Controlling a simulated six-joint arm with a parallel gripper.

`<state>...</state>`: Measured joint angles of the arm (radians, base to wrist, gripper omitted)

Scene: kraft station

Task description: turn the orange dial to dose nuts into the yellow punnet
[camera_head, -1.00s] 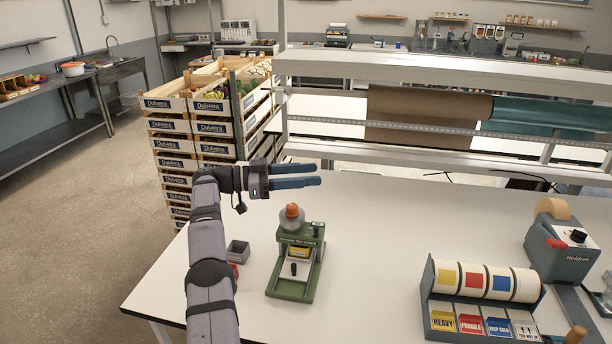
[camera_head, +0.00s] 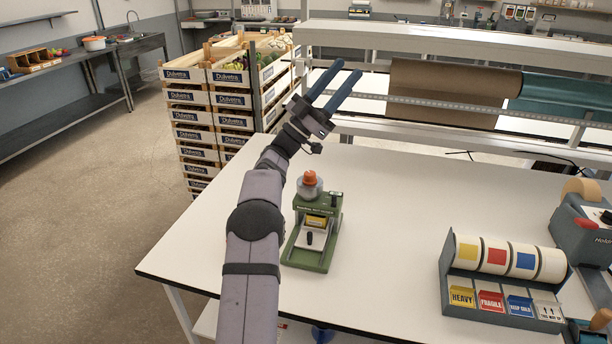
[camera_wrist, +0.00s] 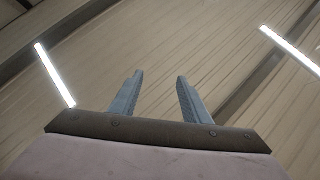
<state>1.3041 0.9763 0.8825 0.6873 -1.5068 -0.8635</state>
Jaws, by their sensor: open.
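The orange dial (camera_head: 309,176) sits on top of a rounded clear or grey part of a green dispenser (camera_head: 318,258), just right of my arm in the head view. The yellow punnet (camera_head: 317,221) appears as a small yellow block inside the dispenser, under the dial; its contents are too small to make out. My gripper (camera_head: 348,70) is open, with two blue fingers apart and nothing between them. It is raised beyond and above the dispenser, away from the dial. In the wrist view the open fingers (camera_wrist: 160,76) point at the ceiling.
A label rack (camera_head: 500,285) with several coloured rolls and a tape dispenser (camera_head: 575,235) stand at the right of the white table (camera_head: 400,200). Stacked crates (camera_head: 215,125) stand behind the table at left. A shelf frame (camera_head: 450,100) runs along the back. The table's middle is clear.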

